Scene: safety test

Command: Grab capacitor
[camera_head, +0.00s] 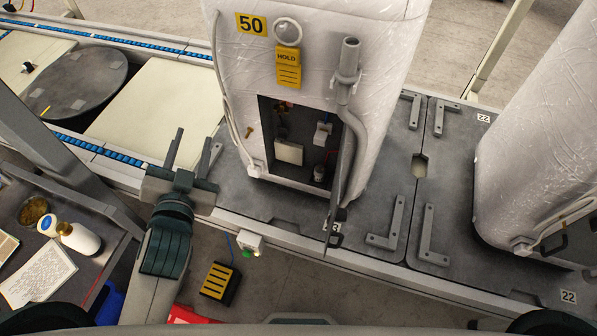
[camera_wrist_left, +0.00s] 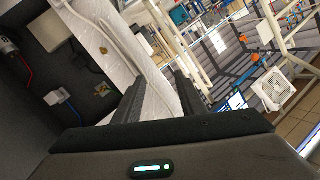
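A tall white plastic-wrapped unit (camera_head: 235,75) marked 50 has an open dark compartment (camera_head: 272,118) low on its front. Inside, a small pale cylinder with a red part (camera_head: 319,173), perhaps the capacitor, stands at the lower right. It seems to show in the left wrist view as a cylinder with a red wire (camera_wrist_left: 8,46) at the left edge. A white box (camera_head: 289,152) and a white-blue part (camera_head: 322,134) are also inside. My left gripper (camera_head: 195,145) is open and empty, left of the compartment and outside it. My right gripper is not in view.
A second wrapped unit (camera_head: 540,140) stands at right. Metal brackets (camera_head: 385,236) sit on the dark platform. A side table at left holds a white bottle (camera_head: 80,238) and a paper (camera_head: 40,275).

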